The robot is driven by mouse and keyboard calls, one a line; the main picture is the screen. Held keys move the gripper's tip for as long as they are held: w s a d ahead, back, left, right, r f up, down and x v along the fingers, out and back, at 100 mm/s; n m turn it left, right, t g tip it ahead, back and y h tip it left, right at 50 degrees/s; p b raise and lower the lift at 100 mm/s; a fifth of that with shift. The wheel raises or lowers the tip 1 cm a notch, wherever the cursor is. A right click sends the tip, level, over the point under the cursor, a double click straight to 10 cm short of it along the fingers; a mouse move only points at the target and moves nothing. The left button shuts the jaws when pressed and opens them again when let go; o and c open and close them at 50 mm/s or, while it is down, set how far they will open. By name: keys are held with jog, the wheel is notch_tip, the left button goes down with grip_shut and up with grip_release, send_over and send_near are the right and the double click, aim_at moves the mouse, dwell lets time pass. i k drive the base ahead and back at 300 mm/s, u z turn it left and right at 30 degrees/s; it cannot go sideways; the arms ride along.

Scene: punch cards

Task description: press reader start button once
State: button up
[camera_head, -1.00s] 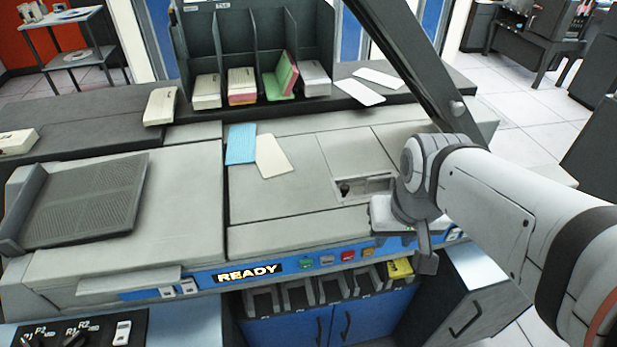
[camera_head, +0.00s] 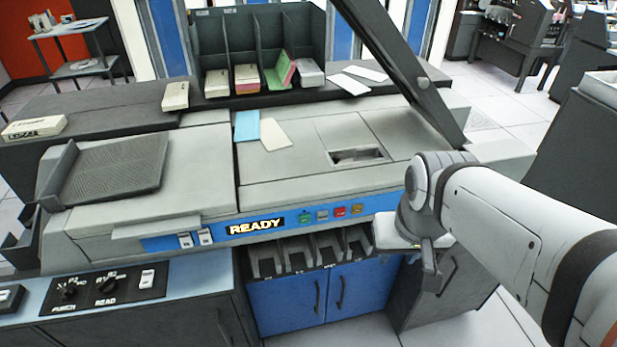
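The card reader (camera_head: 190,165) is a grey machine with a blue front panel (camera_head: 375,203) and a lit READY sign (camera_head: 255,227). Right of the sign sit a green button (camera_head: 305,218), a pale button (camera_head: 322,215), a red button (camera_head: 340,212) and an amber button (camera_head: 357,209). Their small labels are too blurred to read, so I cannot tell which is marked start. My gripper (camera_head: 408,250) hangs at the right, in front of the panel's right end, to the right of the buttons. Its fingertips are too unclear to tell their opening.
A lower console (camera_head: 150,286) with knobs and switches stands at front left. Card pockets (camera_head: 310,252) and blue doors (camera_head: 318,297) lie below the panel. A raised dark lid (camera_head: 405,65) slants above the reader. A card rack (camera_head: 258,50) stands behind.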

aim_at(303, 219)
jog(key=z, duration=0.05)
jog(key=k, duration=0.45)
jog(key=u, duration=0.45)
jog(key=i, duration=1)
jog(key=u, duration=0.9)
jog(key=k, duration=1)
jog(key=z, duration=0.45)
jog(key=i, duration=0.95)
